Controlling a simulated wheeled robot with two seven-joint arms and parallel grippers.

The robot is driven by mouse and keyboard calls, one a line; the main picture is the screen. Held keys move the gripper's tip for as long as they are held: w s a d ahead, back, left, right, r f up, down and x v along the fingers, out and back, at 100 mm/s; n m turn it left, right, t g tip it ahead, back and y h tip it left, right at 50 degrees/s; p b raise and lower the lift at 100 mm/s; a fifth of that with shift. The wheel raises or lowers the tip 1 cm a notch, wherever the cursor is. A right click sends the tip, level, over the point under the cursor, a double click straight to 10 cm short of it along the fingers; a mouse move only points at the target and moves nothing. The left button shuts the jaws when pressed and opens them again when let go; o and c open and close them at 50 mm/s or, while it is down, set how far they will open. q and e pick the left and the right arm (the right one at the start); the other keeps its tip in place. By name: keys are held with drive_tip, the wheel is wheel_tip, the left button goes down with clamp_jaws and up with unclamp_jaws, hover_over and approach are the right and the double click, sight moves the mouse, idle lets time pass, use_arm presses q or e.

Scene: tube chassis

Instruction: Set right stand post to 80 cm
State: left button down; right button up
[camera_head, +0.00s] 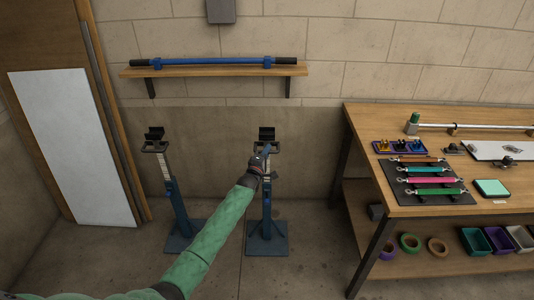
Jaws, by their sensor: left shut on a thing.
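Two blue stands with dark cradle tops stand on the floor by the wall. The right stand (267,210) has a square blue base, and its post carries a pale scale strip just below the cradle (267,134). The left stand (180,208) is similar, with a pale strip on its upper post. My left arm in a green sleeve reaches to the right stand. My left gripper (263,160) is shut at the upper post of the right stand, below the cradle; the exact part it grips is too small to tell. The scale marks are unreadable. My right gripper is out of view.
A wall shelf (213,71) above the stands holds a blue bar (215,62) with black ends. A wooden workbench (440,206) with tools and coloured straps stands at the right. A white panel (72,145) leans at the left. The floor between stands and bench is clear.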

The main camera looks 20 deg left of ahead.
use_arm(q)
drive_tip(key=c, duration=1.4)
unclamp_jaws()
drive_tip(key=shift+a+r, duration=0.1)
drive_tip(key=shift+r, duration=0.25)
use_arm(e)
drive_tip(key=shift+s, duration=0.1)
use_arm(q)
drive_tip(key=shift+f, duration=0.15)
